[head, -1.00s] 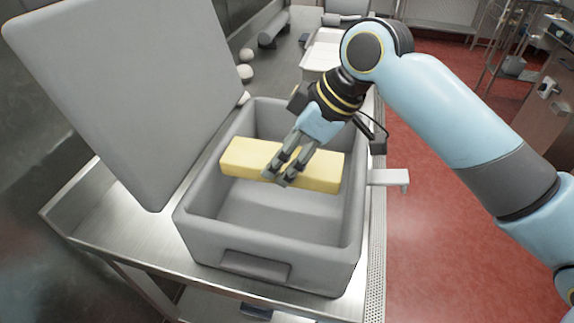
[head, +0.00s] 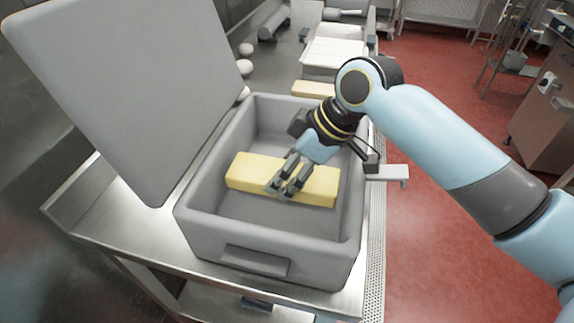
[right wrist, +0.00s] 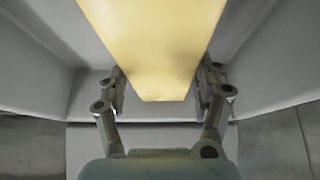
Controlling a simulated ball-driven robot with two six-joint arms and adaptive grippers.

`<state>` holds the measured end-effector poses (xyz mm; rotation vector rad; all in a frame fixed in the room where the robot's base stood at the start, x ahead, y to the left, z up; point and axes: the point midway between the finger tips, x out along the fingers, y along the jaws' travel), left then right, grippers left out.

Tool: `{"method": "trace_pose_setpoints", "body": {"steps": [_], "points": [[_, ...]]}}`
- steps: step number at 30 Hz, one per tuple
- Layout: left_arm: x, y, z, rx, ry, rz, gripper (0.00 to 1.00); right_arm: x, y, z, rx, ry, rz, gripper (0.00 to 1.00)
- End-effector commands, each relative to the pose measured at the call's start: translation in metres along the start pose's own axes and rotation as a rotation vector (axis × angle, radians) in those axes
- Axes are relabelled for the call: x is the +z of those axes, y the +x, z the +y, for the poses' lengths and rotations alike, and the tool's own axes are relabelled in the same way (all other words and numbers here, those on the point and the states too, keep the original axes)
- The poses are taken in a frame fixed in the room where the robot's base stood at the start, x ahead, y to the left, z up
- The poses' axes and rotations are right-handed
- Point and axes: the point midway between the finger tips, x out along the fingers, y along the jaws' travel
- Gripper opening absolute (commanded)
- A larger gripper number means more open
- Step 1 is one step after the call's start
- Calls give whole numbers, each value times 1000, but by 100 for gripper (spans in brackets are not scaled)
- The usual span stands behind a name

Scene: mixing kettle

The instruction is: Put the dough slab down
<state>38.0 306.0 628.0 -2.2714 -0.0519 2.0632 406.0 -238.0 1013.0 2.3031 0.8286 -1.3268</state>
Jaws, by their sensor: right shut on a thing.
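The dough slab is a long pale yellow block (head: 250,175) inside the open grey kettle box (head: 215,240). My right gripper (head: 278,188) reaches in from above and is shut on the slab near its middle. In the right wrist view the slab (right wrist: 152,45) lies between the two fingers of my right gripper (right wrist: 160,92), with a finger at each side. The slab sits low in the box; whether it touches the floor I cannot tell. My left gripper is not in view.
The box's grey lid (head: 130,90) stands open at the left. Behind the box are a white tray (head: 335,55), a pale yellow block (head: 312,89) and white balls (head: 246,50) on the steel counter.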

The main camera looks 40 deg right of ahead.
Motion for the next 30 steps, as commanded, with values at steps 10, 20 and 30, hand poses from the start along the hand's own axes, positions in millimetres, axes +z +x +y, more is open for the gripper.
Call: {"method": "trace_pose_setpoints", "body": {"steps": [10,20,30], "points": [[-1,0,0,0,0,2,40,0,0,0,0,0,0,91],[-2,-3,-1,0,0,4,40,-7,-12,1,1,-1,2,91],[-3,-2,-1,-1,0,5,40,-5,-89,2,6,-8,-3,91]]}}
